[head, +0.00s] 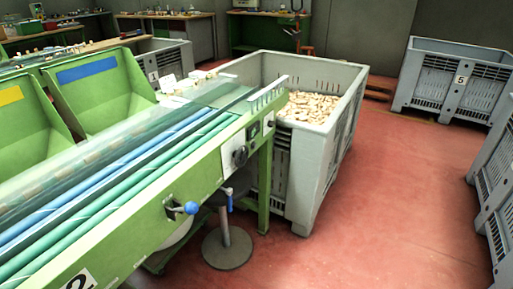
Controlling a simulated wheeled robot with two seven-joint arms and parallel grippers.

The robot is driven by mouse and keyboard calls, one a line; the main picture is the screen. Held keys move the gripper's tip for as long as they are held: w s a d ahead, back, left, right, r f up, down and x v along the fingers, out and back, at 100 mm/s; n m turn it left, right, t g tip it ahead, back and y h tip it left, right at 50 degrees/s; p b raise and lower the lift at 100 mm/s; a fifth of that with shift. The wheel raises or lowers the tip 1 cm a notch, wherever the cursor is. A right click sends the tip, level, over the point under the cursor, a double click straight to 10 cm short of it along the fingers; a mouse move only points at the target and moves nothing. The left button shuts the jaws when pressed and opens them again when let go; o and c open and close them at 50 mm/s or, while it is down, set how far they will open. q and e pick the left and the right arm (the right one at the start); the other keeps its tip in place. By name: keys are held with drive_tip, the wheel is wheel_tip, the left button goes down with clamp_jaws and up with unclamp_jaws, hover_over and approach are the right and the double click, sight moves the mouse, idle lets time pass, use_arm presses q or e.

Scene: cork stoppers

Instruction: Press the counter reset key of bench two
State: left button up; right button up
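The green bench (150,205) fills the left and runs from the lower left toward the middle. A white plate (78,281) on its front, partly cut off by the bottom edge, reads "2". Near its far end, the front side carries a pale plate with a black round knob (240,156) and small dark controls (262,127) beside it. A lever with a blue ball knob (190,208) sticks out lower down. I cannot tell which control is the counter reset key. Neither of my grippers shows in the head view.
A grey crate (325,150) full of cork stoppers (308,106) stands against the bench's far end. A stool with a round base (227,247) stands under the bench. Another crate marked 5 (460,80) is at the back right. Red floor (390,210) is clear between them.

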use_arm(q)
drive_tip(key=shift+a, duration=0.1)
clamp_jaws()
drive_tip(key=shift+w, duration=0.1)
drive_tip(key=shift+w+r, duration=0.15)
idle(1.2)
